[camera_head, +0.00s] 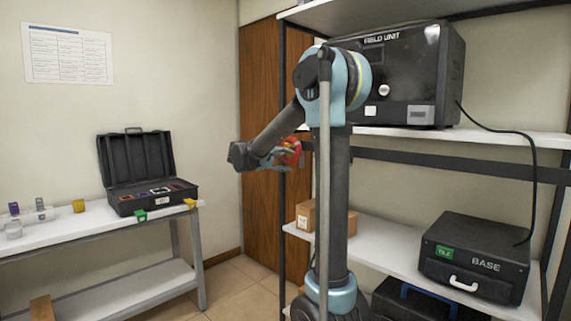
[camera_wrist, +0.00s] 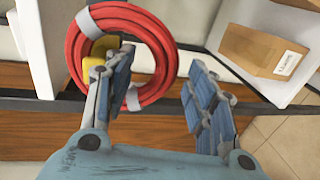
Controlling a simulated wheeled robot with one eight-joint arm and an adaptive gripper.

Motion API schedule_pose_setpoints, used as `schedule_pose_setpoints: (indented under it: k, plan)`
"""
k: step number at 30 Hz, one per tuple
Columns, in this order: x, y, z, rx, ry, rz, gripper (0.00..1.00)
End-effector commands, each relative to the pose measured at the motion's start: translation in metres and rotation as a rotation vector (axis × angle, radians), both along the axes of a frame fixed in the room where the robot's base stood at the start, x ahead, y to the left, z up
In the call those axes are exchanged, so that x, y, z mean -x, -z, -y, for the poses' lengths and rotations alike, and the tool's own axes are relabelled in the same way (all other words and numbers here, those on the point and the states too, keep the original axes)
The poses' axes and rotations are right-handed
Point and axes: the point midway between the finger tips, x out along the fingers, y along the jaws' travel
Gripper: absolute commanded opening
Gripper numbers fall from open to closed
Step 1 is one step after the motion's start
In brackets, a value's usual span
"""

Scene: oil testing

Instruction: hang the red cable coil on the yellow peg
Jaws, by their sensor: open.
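The red cable coil (camera_wrist: 157,50), bound with grey ties, is in the upper left of the wrist view. In the head view the coil (camera_head: 291,151) is by the shelf's dark upright. The yellow peg (camera_wrist: 92,66) shows through the coil's opening in the wrist view, partly hidden by a finger. The coil appears to be around the peg; whether it rests on it I cannot tell. My gripper (camera_wrist: 162,62) is open. Its left finger overlaps the coil's opening and its right finger is outside the ring, with the coil's right side between them.
A cardboard box (camera_wrist: 262,48) sits on the lower white shelf (camera_head: 385,240), right of my gripper. The dark shelf upright (camera_head: 282,215) is close to the coil. An open black case (camera_head: 150,200) stands on the left table (camera_head: 75,229). The floor between table and shelf is clear.

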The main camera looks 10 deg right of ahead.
Motion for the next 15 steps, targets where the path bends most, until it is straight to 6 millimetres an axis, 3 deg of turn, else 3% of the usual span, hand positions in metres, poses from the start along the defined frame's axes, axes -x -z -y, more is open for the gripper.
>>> schedule_pose_setpoints:
  k: [5, 15]
  plan:
    - [0.009, -0.004, -0.014, 0.000, -0.003, 0.000, 0.52]
    - [0.042, -0.015, -0.062, 0.001, -0.004, -0.001, 0.52]
